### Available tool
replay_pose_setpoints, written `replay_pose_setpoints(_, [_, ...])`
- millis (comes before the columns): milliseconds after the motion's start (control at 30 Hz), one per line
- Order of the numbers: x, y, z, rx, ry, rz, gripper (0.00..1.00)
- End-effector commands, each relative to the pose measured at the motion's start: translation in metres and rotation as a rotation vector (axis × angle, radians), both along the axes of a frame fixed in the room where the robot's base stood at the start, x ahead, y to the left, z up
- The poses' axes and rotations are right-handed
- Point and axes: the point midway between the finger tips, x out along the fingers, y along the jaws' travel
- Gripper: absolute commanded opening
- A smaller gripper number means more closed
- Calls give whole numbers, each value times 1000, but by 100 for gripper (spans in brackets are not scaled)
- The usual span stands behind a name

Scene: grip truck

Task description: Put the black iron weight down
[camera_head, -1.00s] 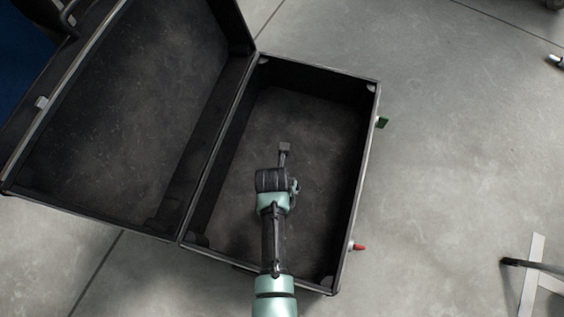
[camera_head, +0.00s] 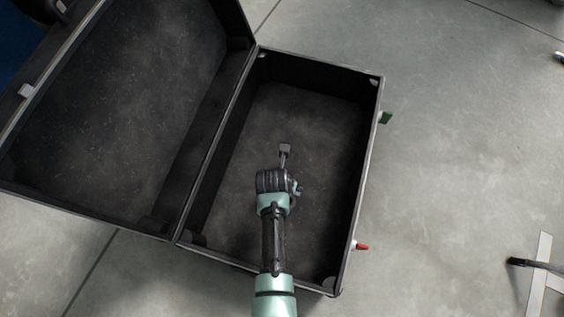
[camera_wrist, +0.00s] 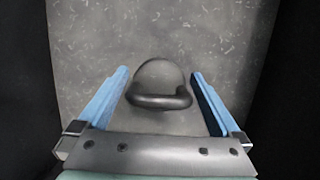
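The iron weight (camera_wrist: 160,74) shows in the wrist view as a rounded dark grey body with a thick black handle (camera_wrist: 160,101). It is inside the open black case (camera_head: 366,165), over the case's grey floor. My gripper (camera_wrist: 160,72) is open, its two blue fingers standing on either side of the handle with a narrow gap at each side. In the head view my arm reaches down into the case and hides the weight. I cannot tell for certain whether the weight's underside touches the floor.
The case's raised lid (camera_head: 115,110) leans open on the left. The case walls stand around my arm. Free concrete floor (camera_head: 460,150) lies to the right, with a white floor marking (camera_head: 538,275).

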Motion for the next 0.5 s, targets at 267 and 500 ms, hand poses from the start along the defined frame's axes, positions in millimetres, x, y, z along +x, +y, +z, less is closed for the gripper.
replay_pose_setpoints(267, [-3, 0, 13, -1, 1, 1, 100])
replay_pose_setpoints(500, [-13, 2, 54, -1, 0, 0, 100])
